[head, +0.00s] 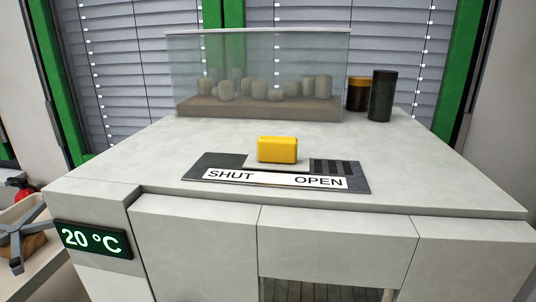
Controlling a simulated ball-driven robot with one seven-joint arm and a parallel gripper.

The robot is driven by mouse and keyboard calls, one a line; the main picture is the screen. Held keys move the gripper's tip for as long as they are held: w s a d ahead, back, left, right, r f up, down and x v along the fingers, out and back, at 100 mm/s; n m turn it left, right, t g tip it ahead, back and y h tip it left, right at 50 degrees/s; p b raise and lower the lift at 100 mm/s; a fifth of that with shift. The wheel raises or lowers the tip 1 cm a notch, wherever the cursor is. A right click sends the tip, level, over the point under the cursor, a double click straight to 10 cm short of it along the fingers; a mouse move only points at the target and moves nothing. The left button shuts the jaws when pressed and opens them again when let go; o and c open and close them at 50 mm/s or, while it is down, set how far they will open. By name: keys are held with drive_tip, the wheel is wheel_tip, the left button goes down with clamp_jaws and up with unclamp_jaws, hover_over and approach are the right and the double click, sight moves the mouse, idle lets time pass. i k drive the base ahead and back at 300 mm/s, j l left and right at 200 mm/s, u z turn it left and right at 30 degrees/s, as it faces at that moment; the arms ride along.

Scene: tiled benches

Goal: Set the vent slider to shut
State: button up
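The vent slider has a yellow block knob (277,149) on a dark plate (356,184) on top of the pale cabinet. A white label strip (275,179) along the plate's front reads SHUT at the left and OPEN at the right. The knob stands near the middle of the plate, between the two words. Dark slots (331,167) show to the right of the knob, and a plain dark area (220,160) lies to its left.
A glass case (257,62) with several pale lumps stands behind the slider. A dark canister (381,95) and an amber jar (358,94) stand at its right. A 20 °C display (92,240) is on the cabinet's front left. The cabinet top (430,165) around the slider is clear.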

sight(274, 152)
drive_tip(key=i+j+z, duration=0.1)
drive_tip(key=i, duration=0.45)
drive_tip(key=i+j+z, duration=0.15)
drive_tip(key=i+j, duration=0.15)
drive_tip(key=i, duration=0.2)
